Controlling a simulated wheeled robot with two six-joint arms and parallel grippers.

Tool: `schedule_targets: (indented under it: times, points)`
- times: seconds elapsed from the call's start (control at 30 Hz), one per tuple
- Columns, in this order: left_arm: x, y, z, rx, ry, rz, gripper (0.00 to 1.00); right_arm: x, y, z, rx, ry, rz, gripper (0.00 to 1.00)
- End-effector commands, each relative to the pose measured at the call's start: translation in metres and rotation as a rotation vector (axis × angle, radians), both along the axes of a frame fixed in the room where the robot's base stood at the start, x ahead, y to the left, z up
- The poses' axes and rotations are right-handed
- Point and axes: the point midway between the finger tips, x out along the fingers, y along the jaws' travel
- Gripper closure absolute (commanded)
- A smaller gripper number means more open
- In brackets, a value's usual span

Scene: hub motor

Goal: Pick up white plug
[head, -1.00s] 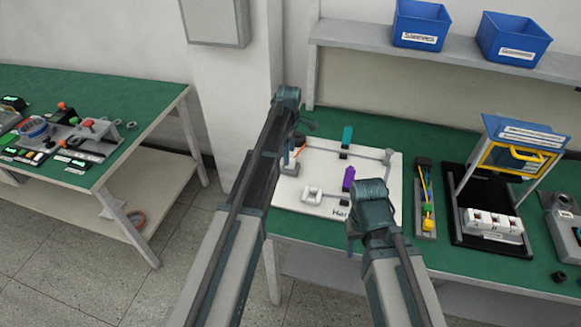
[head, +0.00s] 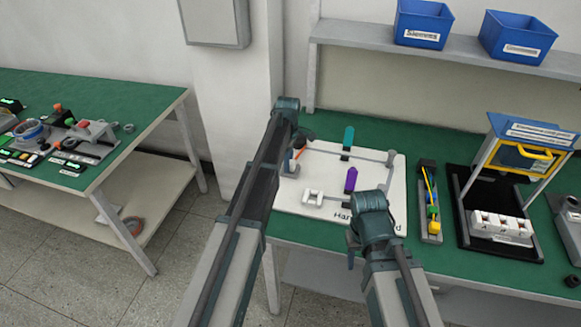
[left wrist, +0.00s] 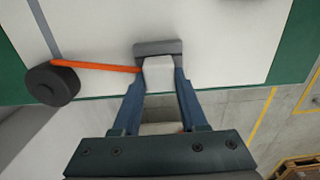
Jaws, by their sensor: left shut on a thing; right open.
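My left gripper (left wrist: 160,78) is shut on a white block that looks like the white plug (left wrist: 158,72). The plug's far end meets a grey holder (left wrist: 158,47) on the white board, and an orange wire (left wrist: 110,67) runs beside it to the left. My right gripper (head: 352,246) is open and empty near the board's front right edge.
The white board (head: 384,177) lies on the green table and carries a purple piece (head: 351,180), a teal piece (head: 348,138) and a white clip (head: 313,198). To its right are a narrow tray (head: 430,205) and a black stand with white blocks (head: 500,228).

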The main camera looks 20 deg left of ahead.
Motion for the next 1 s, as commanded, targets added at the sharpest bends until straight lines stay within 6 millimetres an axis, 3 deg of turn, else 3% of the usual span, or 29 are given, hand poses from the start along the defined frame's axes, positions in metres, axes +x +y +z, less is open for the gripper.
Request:
schedule_targets:
  times: [0.03, 0.1, 0.63, 1.0]
  points:
    - [0.000, 0.000, 0.000, 0.000, 0.000, 0.000, 0.89, 0.000, 0.000, 0.000, 0.000, 0.000, 0.000, 0.50]
    - [0.000, 0.000, 0.000, 0.000, 0.000, 0.000, 1.00, 0.000, 0.000, 0.000, 0.000, 0.000, 0.000, 0.50]
    - [0.000, 0.000, 0.005, 0.000, 0.000, 0.000, 1.00, 0.000, 0.000, 0.005, 0.000, 0.000, 0.000, 0.50]
    - [0.000, 0.000, 0.033, 0.000, 0.000, 0.000, 1.00, 0.000, 0.000, 0.033, 0.000, 0.000, 0.000, 0.50]
